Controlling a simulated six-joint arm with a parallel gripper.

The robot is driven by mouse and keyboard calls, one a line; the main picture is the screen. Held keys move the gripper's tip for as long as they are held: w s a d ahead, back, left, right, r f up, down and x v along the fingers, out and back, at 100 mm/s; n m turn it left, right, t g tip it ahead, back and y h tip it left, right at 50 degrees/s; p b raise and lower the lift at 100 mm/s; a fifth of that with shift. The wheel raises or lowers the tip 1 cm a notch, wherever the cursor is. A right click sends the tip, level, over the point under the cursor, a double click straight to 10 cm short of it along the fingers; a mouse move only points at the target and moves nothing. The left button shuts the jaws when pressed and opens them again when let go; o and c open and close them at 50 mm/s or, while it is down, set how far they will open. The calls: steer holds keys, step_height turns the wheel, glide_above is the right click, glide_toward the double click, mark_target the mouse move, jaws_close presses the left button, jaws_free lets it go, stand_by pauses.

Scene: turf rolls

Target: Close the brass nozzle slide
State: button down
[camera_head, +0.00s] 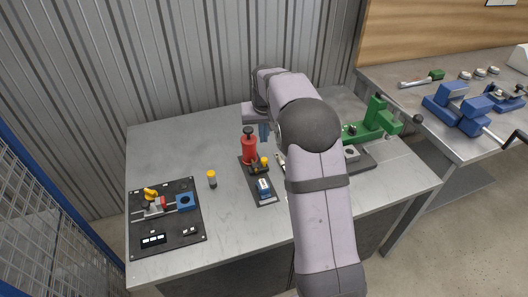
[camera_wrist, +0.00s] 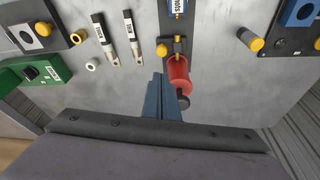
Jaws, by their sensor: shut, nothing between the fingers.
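A red cylinder (camera_head: 249,149) with a dark knob stands at the far end of a narrow dark plate (camera_head: 246,180). Beside it on the plate sits a small brass-yellow fitting (camera_head: 264,162), which appears to be the nozzle slide; how far it is open is too small to tell. In the wrist view the brass fitting (camera_wrist: 164,50) lies just beyond the red cylinder (camera_wrist: 180,76). My gripper (camera_wrist: 159,78) has its blue fingers together and empty, close beside the red cylinder and short of the fitting. In the head view my gripper (camera_head: 264,133) is partly hidden behind the cylinder and arm.
A blue labelled block (camera_head: 264,187) sits at the plate's near end. A yellow-capped cylinder (camera_head: 212,179) stands to the left, near a black board (camera_head: 180,238) with fittings. A green device (camera_head: 375,122) stands at right. Two labelled dark pieces (camera_wrist: 106,40) lie beside the plate.

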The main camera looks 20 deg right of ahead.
mark_target(259, 167)
steer(key=w+f+p, duration=0.1)
steer(key=w+f, duration=0.1)
steer(key=f, duration=0.1)
steer(key=w+d+f+p, duration=0.1)
steer(key=w+f, duration=0.1)
steer(key=f, duration=0.1)
steer(key=w+d+f+p, duration=0.1)
steer(key=w+f, duration=0.1)
steer(key=f, duration=0.1)
steer(key=shift+w+f, duration=0.1)
steer(key=shift+f, duration=0.05)
steer(key=shift+s+a+p, duration=0.3)
steer(key=shift+s+p, duration=0.35)
steer(key=shift+s, duration=0.3)
steer(key=shift+s+a+p, duration=0.25)
steer(key=shift+s+p, duration=0.35)
steer(key=shift+s, duration=0.3)
steer(key=shift+f, duration=0.1)
